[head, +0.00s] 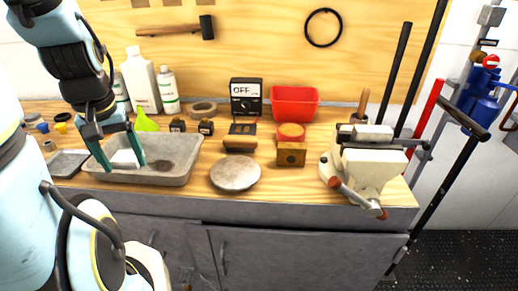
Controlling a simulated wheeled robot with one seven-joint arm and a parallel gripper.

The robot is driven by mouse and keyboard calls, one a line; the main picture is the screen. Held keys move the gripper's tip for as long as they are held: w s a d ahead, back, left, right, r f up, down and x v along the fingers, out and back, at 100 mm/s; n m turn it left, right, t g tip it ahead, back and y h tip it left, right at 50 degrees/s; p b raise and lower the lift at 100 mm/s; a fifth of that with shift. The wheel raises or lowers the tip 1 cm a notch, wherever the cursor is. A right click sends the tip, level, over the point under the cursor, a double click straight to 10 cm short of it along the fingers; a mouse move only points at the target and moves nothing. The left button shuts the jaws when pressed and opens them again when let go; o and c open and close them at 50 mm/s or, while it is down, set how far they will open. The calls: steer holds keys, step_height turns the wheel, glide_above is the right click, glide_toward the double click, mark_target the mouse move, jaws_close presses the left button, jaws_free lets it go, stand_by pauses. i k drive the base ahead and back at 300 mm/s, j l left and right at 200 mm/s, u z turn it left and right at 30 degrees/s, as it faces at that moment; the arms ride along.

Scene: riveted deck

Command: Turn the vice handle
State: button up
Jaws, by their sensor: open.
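A cream-white bench vice (362,168) stands at the right end of the wooden workbench. Its handle (354,196) is a bar with reddish-orange ends, hanging at a slant across the vice's front, lower end to the right. My gripper (122,166) is at the left of the bench, over a grey metal tray. Its two teal fingers point down and are apart, with a whitish patch visible between them; I cannot tell if they touch it. The gripper is far to the left of the vice, with much of the bench between them.
Around the grey tray (182,178) stand white bottles (141,80) and small jars. A round grey disc (235,173), wooden blocks (291,154), a red bin (295,104) and an OFF box (246,98) fill the middle. Dark poles (397,75) and a blue-red tool (480,95) stand right.

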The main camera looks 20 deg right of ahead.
mark_target(368, 199)
steer(key=k+z, duration=0.15)
steer(key=z, duration=0.55)
